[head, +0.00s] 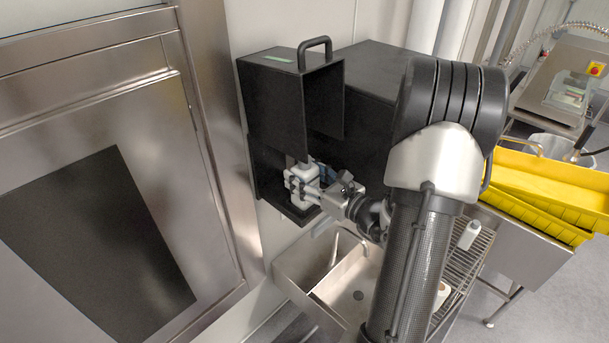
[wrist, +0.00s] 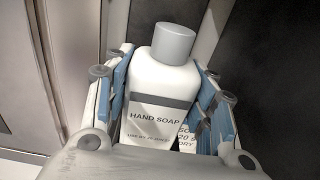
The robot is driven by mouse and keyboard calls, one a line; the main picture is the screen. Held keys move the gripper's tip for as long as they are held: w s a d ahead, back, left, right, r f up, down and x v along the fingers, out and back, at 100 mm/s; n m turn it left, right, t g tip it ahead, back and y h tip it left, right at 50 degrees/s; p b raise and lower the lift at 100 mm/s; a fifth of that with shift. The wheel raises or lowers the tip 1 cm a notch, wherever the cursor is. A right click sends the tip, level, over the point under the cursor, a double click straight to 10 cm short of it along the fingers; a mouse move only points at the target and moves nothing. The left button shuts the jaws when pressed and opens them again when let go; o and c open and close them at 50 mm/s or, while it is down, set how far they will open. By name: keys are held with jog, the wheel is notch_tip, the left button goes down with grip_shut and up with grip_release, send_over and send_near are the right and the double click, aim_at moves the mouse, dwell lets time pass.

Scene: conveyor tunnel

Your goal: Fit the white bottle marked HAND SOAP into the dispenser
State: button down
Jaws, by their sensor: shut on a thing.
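The white bottle (wrist: 160,88) marked HAND SOAP, with a grey cap, stands between the blue-padded fingers of my gripper (wrist: 165,108) in the wrist view. The fingers are shut on its sides, and its label faces the camera. In the head view, the black wall dispenser (head: 290,102) has its handled cover raised. My gripper (head: 306,186) holds the bottle (head: 301,172) at the open lower part, under the cover. The bottle is roughly upright there. I cannot tell whether its base touches the dispenser's shelf (head: 297,213) or whether its cap meets anything above.
A steel sink (head: 318,275) lies below the dispenser. A wire rack (head: 462,268) at its right holds a white bottle (head: 468,235) and another pale bottle (head: 442,294). Yellow trays (head: 555,185) stand farther right. A steel door (head: 85,110) fills the left.

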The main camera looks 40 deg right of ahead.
jog(key=c, duration=0.6)
grip_release()
jog(key=s, duration=1.2)
jog(key=shift+d+r, duration=0.25)
jog(key=shift+d, duration=0.15)
